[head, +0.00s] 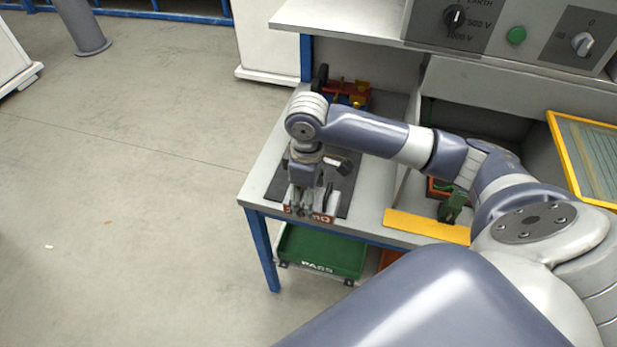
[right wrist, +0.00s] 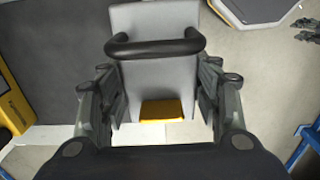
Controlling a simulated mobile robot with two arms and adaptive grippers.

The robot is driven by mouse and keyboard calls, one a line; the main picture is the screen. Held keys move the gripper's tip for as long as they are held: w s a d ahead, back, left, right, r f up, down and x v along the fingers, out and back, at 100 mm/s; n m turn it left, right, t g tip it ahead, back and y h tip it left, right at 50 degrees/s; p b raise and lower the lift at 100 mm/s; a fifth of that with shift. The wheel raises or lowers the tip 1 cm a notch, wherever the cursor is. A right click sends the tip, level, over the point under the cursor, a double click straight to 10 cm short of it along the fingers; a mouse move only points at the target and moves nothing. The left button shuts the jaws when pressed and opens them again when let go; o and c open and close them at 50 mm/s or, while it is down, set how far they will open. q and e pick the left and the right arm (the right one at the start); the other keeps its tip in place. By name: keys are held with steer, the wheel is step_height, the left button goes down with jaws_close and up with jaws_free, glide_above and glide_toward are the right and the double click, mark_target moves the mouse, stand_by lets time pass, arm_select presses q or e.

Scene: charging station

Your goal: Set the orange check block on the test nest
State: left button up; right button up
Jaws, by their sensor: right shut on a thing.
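My right gripper (head: 306,208) points down at the front of a dark grey mat (head: 283,182) on the bench. In the right wrist view, an orange-yellow face (right wrist: 165,110) shows between the fingers of my right gripper (right wrist: 163,82). A light grey plate with a black bar (right wrist: 155,48) lies beyond it. I cannot tell whether this plate belongs to the test nest, or whether the block touches anything below.
A green tray (head: 322,251) marked PASS sits on the shelf below. Red and yellow parts (head: 350,93) stand at the back.

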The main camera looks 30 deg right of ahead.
steer(key=shift+s+a+r+p, duration=0.35)
steer(key=shift+s+a+p, duration=0.1)
steer(key=shift+s, duration=0.2)
steer(key=shift+s+a+r+p, duration=0.4)
steer(key=shift+s+a, duration=0.05)
steer(key=shift+s, duration=0.2)
steer(key=shift+s+a+r+p, duration=0.35)
steer(key=shift+s+a+p, duration=0.1)
steer(key=shift+s, duration=0.2)
